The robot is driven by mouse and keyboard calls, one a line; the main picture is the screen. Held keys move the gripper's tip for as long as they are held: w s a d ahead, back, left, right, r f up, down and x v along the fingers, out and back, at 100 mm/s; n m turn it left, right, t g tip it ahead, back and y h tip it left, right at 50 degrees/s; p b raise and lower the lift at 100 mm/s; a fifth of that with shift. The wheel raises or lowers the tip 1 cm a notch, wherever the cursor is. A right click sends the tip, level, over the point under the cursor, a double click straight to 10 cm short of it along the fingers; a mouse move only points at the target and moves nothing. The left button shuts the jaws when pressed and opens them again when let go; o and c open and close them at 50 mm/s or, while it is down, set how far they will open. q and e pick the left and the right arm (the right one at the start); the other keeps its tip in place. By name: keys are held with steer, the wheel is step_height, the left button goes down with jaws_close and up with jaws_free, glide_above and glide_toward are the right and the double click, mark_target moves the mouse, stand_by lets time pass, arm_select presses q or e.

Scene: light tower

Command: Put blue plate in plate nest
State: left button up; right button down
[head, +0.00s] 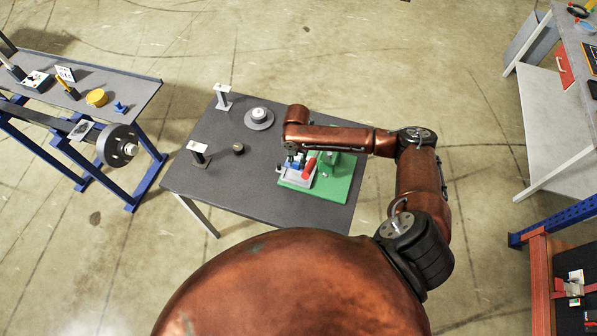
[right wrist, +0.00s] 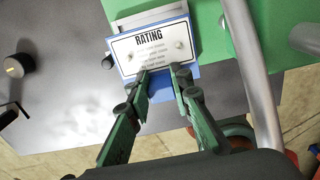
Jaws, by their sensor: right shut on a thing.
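The blue plate (right wrist: 196,71) carries a white label reading RATING, with a round screw head at each side. My right gripper (right wrist: 165,76) is shut on the blue plate at its lower edge in the right wrist view. In the head view the grey nest (head: 296,181) is on the green base (head: 330,188), partly hidden by my right arm. My left gripper is out of view.
The dark table (head: 215,180) also bears a round grey disc (head: 259,118), a small dark knob (head: 238,148) and two upright stands. A bench (head: 140,92) with parts is at left.

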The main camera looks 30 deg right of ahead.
glide_above(297, 178)
step_height(297, 178, down, 5)
steer(key=shift+w+r+p, duration=0.1)
steer(key=shift+p, duration=0.3)
steer(key=shift+f, duration=0.7)
step_height(297, 178, down, 3)
steer(key=shift+p, duration=0.35)
steer(key=shift+f, duration=0.35)
steer(key=c, duration=1.7)
jaws_free()
steer(key=shift+c, duration=0.2)
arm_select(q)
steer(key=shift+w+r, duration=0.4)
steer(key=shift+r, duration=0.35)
arm_select(e)
steer(key=shift+r, duration=0.1)
steer(key=shift+d+r, duration=0.1)
steer(key=shift+r, duration=0.4)
arm_select(q)
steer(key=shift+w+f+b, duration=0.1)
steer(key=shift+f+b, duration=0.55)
steer(key=shift+b, duration=0.1)
arm_select(e)
step_height(297, 178, up, 11)
steer(key=shift+r, duration=0.15)
